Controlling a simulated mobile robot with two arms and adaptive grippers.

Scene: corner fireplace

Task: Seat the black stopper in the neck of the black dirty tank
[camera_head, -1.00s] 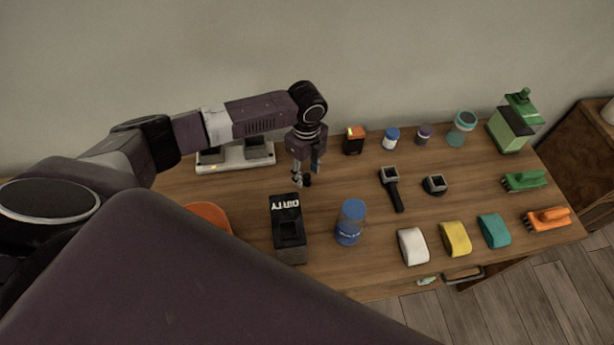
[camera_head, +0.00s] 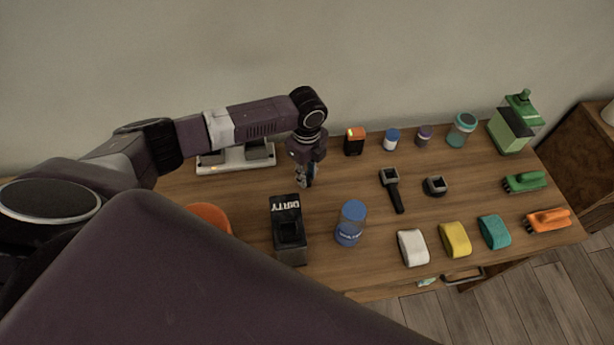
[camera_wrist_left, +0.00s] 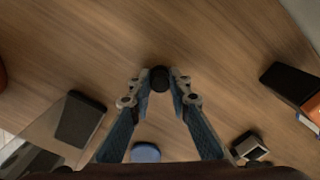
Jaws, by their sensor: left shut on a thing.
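The black dirty tank (camera_head: 289,243) stands on the table, upright, with the word DIRTY on its back part and a dark recess in its top. My left gripper (camera_head: 304,183) is behind the tank and a little to its right, low over the table. In the left wrist view its two fingers (camera_wrist_left: 159,84) are shut on the small round black stopper (camera_wrist_left: 159,74). The stopper is hidden by the fingers in the head view. The stopper and the tank are apart. My right gripper is not in view.
A blue-lidded jar (camera_head: 350,224) stands just right of the tank. An orange round thing (camera_head: 208,216) is at its left, partly hidden by my arm. A white base (camera_head: 236,160) is at the back left. White (camera_head: 412,247), yellow (camera_head: 455,239) and teal (camera_head: 494,230) blocks line the front right.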

